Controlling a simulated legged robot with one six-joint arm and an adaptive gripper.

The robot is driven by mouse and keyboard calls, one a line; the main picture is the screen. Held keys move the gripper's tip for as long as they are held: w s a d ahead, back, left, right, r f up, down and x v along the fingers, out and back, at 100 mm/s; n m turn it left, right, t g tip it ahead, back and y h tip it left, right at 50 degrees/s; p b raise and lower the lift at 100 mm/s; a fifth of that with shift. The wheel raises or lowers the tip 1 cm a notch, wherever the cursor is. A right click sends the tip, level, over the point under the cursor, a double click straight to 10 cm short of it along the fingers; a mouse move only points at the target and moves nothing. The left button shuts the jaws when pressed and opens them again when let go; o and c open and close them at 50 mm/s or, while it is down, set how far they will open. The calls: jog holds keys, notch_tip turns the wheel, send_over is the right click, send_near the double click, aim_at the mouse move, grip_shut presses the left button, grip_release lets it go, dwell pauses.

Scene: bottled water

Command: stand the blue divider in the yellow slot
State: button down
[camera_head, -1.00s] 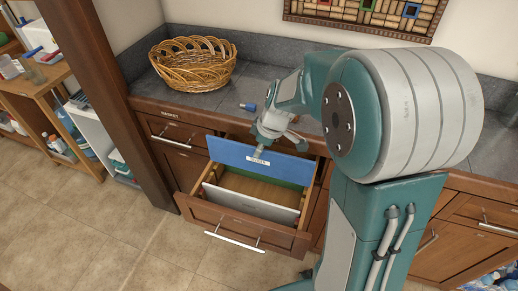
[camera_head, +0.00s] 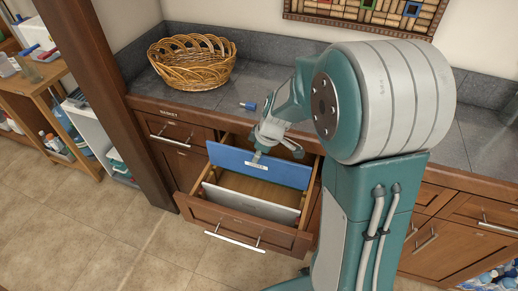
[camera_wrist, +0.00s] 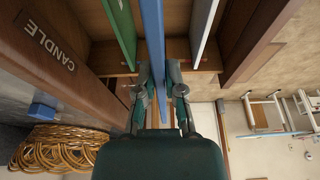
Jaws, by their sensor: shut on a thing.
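The blue divider (camera_head: 275,170) is a flat panel set upright and crosswise in the open drawer (camera_head: 232,216). My gripper (camera_wrist: 160,78) is shut on its upper edge, with one finger on each face; it also shows in the head view (camera_head: 257,158). In the wrist view the blue divider (camera_wrist: 154,40) runs between a green divider (camera_wrist: 120,30) and a white divider (camera_wrist: 205,25). The white one also stands near the drawer front in the head view (camera_head: 250,204). I cannot make out the yellow slot or the blue divider's lower edge.
A wicker basket (camera_head: 192,62) and a small blue item (camera_head: 248,105) are on the grey counter (camera_head: 225,96) behind the drawer. A wooden post (camera_head: 103,100) stands to the left. Drawer floor shows between the blue and white dividers.

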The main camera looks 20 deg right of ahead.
aim_at(259, 177)
jog(key=shift+x, duration=0.8)
jog(key=shift+s+f, duration=0.15)
jog(key=shift+f, duration=0.05)
jog(key=shift+d+f, duration=0.2)
jog(key=shift+d, duration=0.1)
jog(key=shift+a, duration=0.2)
jog(key=shift+d, duration=0.2)
jog(key=shift+a, duration=0.15)
jog(key=shift+f, duration=4.75)
jog(key=c, duration=0.7)
grip_release()
jog(key=shift+s, duration=0.1)
